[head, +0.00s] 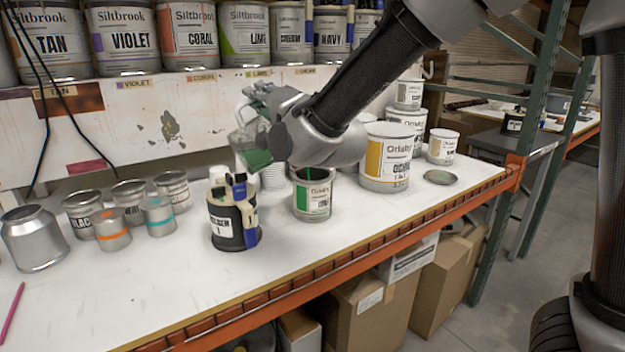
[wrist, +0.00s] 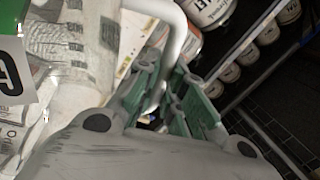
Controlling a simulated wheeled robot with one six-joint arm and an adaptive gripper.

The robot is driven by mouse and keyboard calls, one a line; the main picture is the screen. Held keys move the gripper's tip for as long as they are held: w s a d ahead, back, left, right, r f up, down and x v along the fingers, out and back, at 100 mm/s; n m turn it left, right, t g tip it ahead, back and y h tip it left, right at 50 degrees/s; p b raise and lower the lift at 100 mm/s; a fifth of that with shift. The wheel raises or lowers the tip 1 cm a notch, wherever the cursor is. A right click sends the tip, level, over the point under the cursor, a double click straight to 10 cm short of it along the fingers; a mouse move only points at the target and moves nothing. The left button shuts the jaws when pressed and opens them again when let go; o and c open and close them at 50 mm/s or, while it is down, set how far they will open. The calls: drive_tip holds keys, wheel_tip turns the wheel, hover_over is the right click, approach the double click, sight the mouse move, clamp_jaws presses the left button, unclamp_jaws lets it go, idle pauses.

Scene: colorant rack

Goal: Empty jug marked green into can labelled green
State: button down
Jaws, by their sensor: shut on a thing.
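The clear jug (head: 247,138) is held above the bench, tilted to the right, with green liquid (head: 256,158) low inside. My gripper (head: 262,100) is shut on its handle, which shows pale between the green fingers (wrist: 168,98) in the wrist view. The open can with the green label (head: 314,198) stands upright on the bench, below and to the right of the jug. A thin green streak shows at its dark mouth. My wrist hides the jug's spout side in the head view. Part of a green label (wrist: 12,55) shows at the wrist view's left edge.
A dark pot with markers (head: 234,222) stands just left of the can. A large ochre can (head: 386,160) stands to its right, with a loose lid (head: 440,177) beyond. Small cans (head: 130,200) crowd the left. A shelf of paint cans (head: 190,35) runs behind.

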drive_tip(key=shift+w+d+f, duration=0.1)
idle(0.8)
drive_tip(key=shift+w+d+m+t+h+p, duration=0.15)
drive_tip(key=shift+w+d+m+p, duration=0.05)
drive_tip(key=shift+w+d+m, duration=0.5)
drive_tip(key=shift+w+d+m+t+h+p, duration=0.2)
drive_tip(key=shift+w+d+m, duration=0.25)
drive_tip(key=shift+d, duration=0.35)
idle(3.0)
drive_tip(key=shift+w+d+f+m, duration=0.25)
drive_tip(key=shift+d+f+m, duration=0.2)
drive_tip(key=shift+f+m, duration=0.1)
idle(1.0)
